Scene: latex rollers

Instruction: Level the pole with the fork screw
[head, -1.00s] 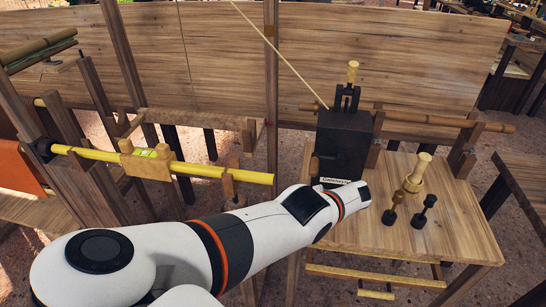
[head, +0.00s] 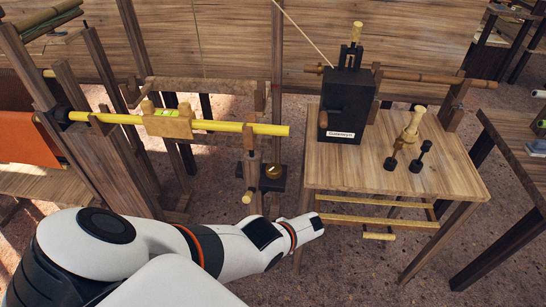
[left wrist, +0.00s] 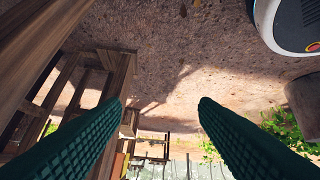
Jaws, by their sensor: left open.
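The yellow pole (head: 240,128) runs from a dark collar at the left frame to a free right end, sloping slightly down to the right in the head view. In the left wrist view my left gripper (left wrist: 160,104) is open and empty, pointing past wooden framing.
A wooden table (head: 450,170) at the right carries a black box (head: 345,108) and several small turned pieces. Wooden posts crowd the left. Bare ground lies between screw and table.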

